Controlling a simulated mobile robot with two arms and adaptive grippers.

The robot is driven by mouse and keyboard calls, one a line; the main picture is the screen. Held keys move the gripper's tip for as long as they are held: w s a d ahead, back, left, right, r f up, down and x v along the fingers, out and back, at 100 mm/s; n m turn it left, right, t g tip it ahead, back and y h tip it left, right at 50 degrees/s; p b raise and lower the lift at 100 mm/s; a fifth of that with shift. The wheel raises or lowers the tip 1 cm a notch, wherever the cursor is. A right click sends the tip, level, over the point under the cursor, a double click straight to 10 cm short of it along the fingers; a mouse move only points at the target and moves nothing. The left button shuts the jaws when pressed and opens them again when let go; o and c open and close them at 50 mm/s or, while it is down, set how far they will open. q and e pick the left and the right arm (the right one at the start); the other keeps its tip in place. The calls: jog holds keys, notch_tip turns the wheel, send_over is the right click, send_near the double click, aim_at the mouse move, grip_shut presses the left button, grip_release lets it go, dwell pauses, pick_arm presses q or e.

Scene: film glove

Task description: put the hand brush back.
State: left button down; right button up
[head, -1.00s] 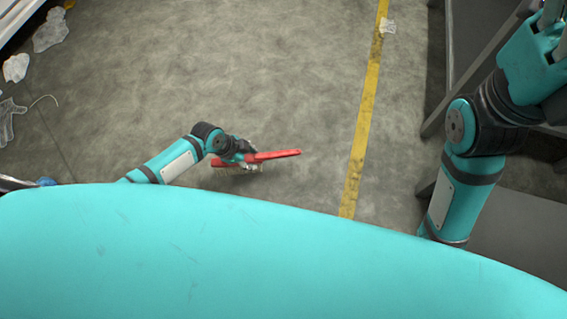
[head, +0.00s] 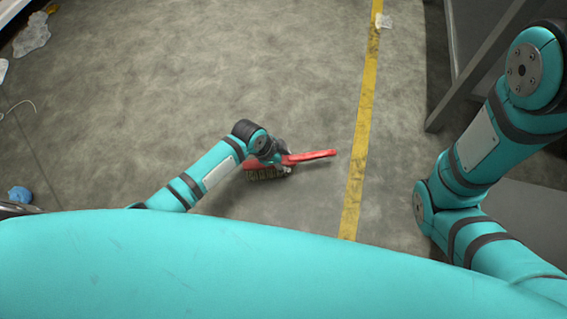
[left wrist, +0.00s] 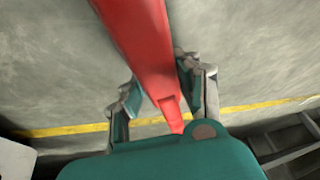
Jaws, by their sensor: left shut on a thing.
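The hand brush (head: 312,156) is red with pale bristles underneath. In the head view it is held out over the concrete floor, its handle pointing right toward the yellow line. My left gripper (head: 282,158) is shut on the brush, near where handle and bristle head meet. In the left wrist view the red brush (left wrist: 143,40) runs between the two fingers of my left gripper (left wrist: 158,82). My right arm shows at the right of the head view, but its gripper is out of the picture. The place where the brush belongs cannot be made out.
A yellow floor line (head: 366,100) runs to the right of the brush. A dark metal frame (head: 470,70) stands at the right. Clear plastic scraps (head: 32,36) and a blue crumpled thing (head: 19,195) lie at the left. The middle floor is clear.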

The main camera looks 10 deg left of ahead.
pick_arm(q)
jog(key=shift+r, duration=0.1)
jog(key=shift+f, duration=0.35)
jog(key=shift+s+f, duration=0.1)
jog(key=shift+f, duration=0.25)
jog(key=c, duration=1.2)
grip_release()
jog(key=shift+f, duration=0.1)
jog(key=shift+o, duration=1.3)
